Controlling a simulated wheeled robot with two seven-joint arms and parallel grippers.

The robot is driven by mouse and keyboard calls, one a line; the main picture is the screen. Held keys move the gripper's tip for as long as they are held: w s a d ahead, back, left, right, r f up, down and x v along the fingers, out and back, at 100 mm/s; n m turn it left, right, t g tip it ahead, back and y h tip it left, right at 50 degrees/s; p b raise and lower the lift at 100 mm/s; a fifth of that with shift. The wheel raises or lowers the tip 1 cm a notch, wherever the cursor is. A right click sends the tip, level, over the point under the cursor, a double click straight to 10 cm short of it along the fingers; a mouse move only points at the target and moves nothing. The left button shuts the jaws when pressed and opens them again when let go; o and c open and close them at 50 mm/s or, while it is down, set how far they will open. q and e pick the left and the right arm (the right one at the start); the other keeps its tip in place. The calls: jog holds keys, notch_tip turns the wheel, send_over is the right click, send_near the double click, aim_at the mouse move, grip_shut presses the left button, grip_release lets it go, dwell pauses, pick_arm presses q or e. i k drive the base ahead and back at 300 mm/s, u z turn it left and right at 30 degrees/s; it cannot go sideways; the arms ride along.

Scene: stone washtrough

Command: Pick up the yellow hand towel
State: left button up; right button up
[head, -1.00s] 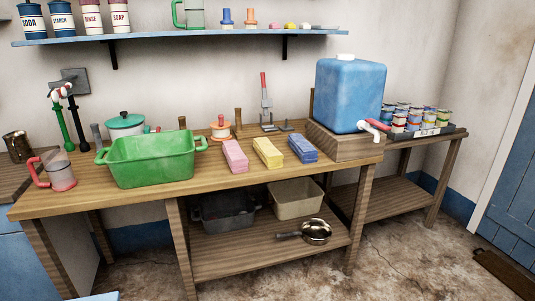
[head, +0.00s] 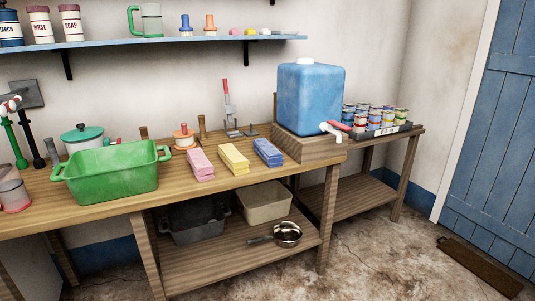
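The yellow hand towel (head: 234,158) lies folded on the wooden bench top, near its front edge. A pink folded towel (head: 200,164) lies just left of it and a blue folded towel (head: 268,152) just right of it, with narrow gaps between them. Neither of my grippers shows in the head view.
A green tub (head: 112,174) stands left of the towels. A blue water container (head: 310,98) with a tap sits on a wooden block to the right. Behind are an orange-and-white item (head: 184,138) and an upright tool with a red handle (head: 228,108). A shelf (head: 160,42) hangs above.

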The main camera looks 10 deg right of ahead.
aim_at(235, 162)
jog(key=z, duration=0.25)
jog(key=i, duration=0.65)
jog(key=u, duration=0.45)
jog(key=i, duration=0.95)
jog(key=u, duration=0.85)
